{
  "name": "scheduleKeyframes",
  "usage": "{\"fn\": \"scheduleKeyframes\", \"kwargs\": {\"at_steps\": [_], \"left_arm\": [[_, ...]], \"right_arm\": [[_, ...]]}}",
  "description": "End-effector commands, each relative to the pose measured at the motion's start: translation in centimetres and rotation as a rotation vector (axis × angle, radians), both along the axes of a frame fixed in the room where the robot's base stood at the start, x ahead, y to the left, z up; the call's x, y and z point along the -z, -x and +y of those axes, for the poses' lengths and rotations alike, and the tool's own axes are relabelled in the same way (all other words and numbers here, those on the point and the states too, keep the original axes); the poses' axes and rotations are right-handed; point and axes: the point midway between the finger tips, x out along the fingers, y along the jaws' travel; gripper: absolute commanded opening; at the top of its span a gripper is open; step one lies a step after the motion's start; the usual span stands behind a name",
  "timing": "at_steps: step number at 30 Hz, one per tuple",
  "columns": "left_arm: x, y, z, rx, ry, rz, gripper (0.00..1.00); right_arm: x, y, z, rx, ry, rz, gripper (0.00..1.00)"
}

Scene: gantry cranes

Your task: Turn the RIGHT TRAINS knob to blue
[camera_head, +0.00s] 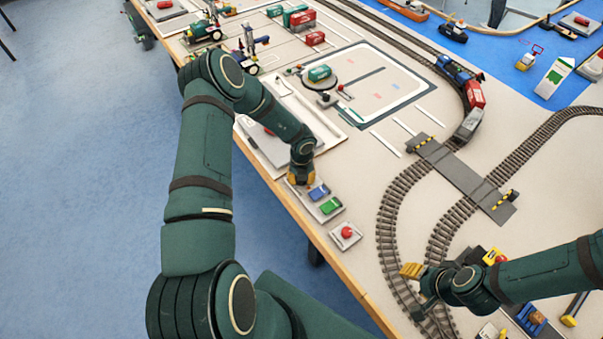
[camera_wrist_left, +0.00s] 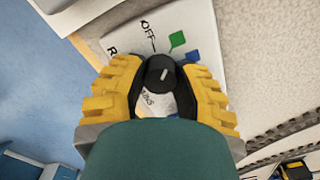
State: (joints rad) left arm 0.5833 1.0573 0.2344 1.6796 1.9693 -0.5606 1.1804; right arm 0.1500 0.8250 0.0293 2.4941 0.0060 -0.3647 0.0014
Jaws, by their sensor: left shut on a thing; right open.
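The black knob (camera_wrist_left: 160,71) sits on a white panel (camera_wrist_left: 129,36) in the left wrist view, with a short white pointer mark slanting up and right. A green square (camera_wrist_left: 177,39) and a blue square (camera_wrist_left: 193,57) lie beside it. "OFF" is readable; the other lettering is partly covered by my gripper. My left gripper (camera_wrist_left: 163,78) has its yellow fingers on both sides of the knob, shut on it. In the head view, my left gripper (camera_head: 300,178) hides the knob at the table's edge. My right gripper (camera_head: 414,275) is open and empty above the tracks.
A train (camera_head: 474,95) stands on the track farther back.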

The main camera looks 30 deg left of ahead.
Motion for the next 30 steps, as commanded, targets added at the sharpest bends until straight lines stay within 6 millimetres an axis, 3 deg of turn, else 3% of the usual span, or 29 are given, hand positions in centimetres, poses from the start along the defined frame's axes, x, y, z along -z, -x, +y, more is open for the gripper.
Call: {"fn": "scheduleKeyframes", "kwargs": {"at_steps": [12, 30], "left_arm": [[-0.1, 0.0, 0.0, 0.393, 0.001, 0.002, 0.0], [0.0, 0.0, 0.0, 0.775, 0.001, 0.001, 0.0]], "right_arm": [[-3.0, 0.1, -0.1, -0.002, -0.004, 0.0, 0.47], [-4.3, 0.0, -0.1, -0.004, -0.005, 0.001, 0.47]]}}
